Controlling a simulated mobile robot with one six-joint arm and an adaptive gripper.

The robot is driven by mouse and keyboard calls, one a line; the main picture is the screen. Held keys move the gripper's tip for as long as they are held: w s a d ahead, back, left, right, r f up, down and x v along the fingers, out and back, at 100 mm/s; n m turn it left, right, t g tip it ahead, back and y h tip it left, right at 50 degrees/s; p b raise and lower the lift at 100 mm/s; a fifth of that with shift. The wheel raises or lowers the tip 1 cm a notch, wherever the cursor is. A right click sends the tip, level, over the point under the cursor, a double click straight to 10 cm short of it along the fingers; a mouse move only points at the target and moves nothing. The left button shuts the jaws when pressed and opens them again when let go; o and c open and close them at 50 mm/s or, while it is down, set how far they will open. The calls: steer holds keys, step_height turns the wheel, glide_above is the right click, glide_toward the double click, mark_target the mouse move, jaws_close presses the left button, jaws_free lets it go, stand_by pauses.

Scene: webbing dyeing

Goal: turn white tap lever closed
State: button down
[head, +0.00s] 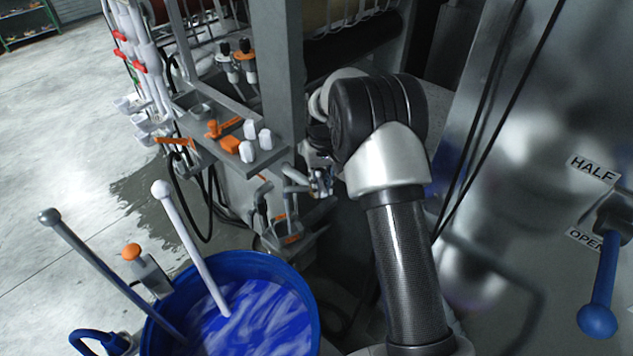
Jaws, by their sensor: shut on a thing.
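My gripper (320,181) is beside the grey frame post, at the end of a grey tap pipe (294,174). It is shut on a small part there, most likely the white tap lever. My own wrist and fingers hide most of that part, so its colour and angle cannot be made out.
A grey panel with white knobs (248,129) and an orange block (231,145) is left of my gripper. A blue barrel (306,292) of blue liquid stands below. A steel tank (540,110) with a blue-handled lever (602,290) is at right. Open floor lies left.

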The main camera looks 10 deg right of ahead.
steer(key=shift+w+d+n+p, duration=0.15)
steer(key=shift+d+n, duration=0.3)
steer(key=shift+n, duration=0.65)
steer(key=shift+w+d+n+p, duration=0.2)
steer(key=shift+d+n, duration=0.3)
steer(key=shift+n, duration=0.6)
steer(key=shift+w+d+n+p, duration=0.15)
steer(key=shift+d+n, duration=0.3)
steer(key=shift+n, duration=0.65)
steer(key=shift+r, duration=0.1)
steer(key=c, duration=1.4)
jaws_free()
step_height(320, 180, up, 12)
